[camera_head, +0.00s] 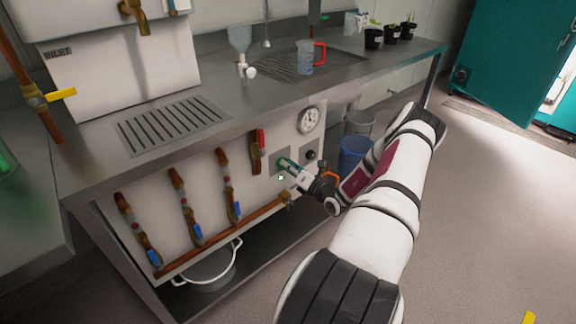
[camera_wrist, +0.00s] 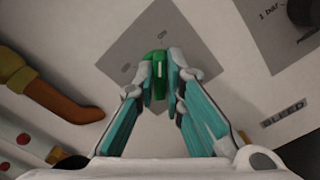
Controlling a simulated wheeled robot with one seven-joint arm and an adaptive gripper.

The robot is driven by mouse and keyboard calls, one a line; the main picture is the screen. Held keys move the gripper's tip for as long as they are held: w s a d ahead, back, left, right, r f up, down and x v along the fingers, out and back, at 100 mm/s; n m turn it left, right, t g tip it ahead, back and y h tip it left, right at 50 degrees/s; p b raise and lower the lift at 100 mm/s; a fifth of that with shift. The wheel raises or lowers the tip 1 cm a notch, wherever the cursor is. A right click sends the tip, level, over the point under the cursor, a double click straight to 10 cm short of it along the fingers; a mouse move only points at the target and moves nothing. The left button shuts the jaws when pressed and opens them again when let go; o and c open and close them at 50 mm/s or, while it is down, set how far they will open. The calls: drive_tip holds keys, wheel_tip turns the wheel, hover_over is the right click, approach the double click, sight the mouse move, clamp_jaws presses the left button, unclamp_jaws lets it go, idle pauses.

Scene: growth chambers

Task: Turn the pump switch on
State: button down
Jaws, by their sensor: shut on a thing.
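The pump switch is a green knob (camera_wrist: 160,66) on a grey square plate (camera_wrist: 205,62) on the white panel. In the wrist view my gripper (camera_wrist: 161,84) has its two fingertips closed on either side of the green knob. In the head view my gripper (camera_head: 284,165) reaches the panel under the bench edge, at the green switch beside the gauge (camera_head: 309,119). The fingers hide the sides of the knob. The small marks on the plate are too blurred to read.
A black knob (camera_head: 310,155) sits right of the switch. Left of it, valves with blue handles (camera_head: 235,211) and one red-handled valve (camera_head: 261,140) line the panel (camera_head: 160,190). A copper pipe (camera_head: 225,238) runs below. A blue bin (camera_head: 352,152) stands behind my arm. Floor at right is open.

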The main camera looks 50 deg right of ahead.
drive_tip(key=shift+m, duration=0.4)
drive_tip(key=c, duration=1.7)
unclamp_jaws()
drive_tip(key=v, duration=1.2)
